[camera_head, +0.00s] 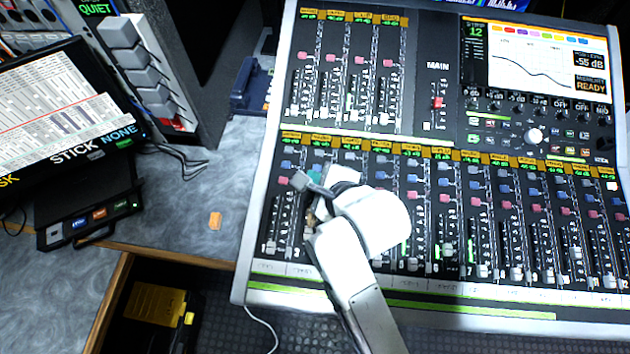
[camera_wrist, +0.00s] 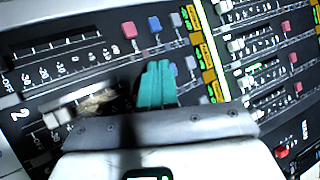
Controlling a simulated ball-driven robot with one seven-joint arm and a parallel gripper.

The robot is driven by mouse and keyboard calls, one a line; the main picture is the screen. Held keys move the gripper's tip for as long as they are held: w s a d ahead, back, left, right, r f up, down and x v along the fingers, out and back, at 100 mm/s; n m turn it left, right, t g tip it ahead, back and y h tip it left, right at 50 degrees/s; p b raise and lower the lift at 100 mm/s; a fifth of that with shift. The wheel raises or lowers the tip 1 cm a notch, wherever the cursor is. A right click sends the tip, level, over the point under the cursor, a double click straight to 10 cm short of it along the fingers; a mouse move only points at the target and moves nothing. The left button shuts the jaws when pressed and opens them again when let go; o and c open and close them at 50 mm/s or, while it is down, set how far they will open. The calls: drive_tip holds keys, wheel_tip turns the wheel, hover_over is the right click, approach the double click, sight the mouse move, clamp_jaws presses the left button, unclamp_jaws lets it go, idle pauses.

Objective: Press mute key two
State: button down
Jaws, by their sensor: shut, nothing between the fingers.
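The mixing console (camera_head: 440,150) fills the right of the head view, with rows of grey, blue and pink keys above its faders. My gripper (camera_head: 315,177) is shut and empty, over the second strip from the left in the lower bank. Its teal fingertips (camera_wrist: 157,84) are over the strip marked 2 in the wrist view. A blue key (camera_wrist: 173,69) and a grey key (camera_wrist: 190,62) of that strip show beside them. The spot where its pink key would sit is hidden by the fingers. I cannot tell whether they touch it. The neighbouring strip's pink key (camera_wrist: 129,31) shows clear of them.
Strip two's fader (camera_wrist: 60,117) lies beside my gripper. A screen (camera_head: 65,110) and a tall grey panel with levers (camera_head: 150,75) stand left. An orange block (camera_head: 215,220) lies on the grey desk (camera_head: 195,200), which has free room. A yellow case (camera_head: 155,310) is below.

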drive_tip(key=shift+f, duration=0.2)
idle(0.5)
drive_tip(key=shift+f, duration=0.25)
drive_tip(key=shift+w+f, duration=0.15)
drive_tip(key=shift+f, duration=0.3)
idle(0.7)
drive_tip(key=shift+r, duration=0.1)
drive_tip(key=shift+r+p, duration=0.85)
drive_tip(key=shift+p, duration=0.05)
wheel_tip(320, 180, up, 6)
drive_tip(key=s+p, duration=0.1)
drive_tip(key=p, duration=0.5)
idle(0.9)
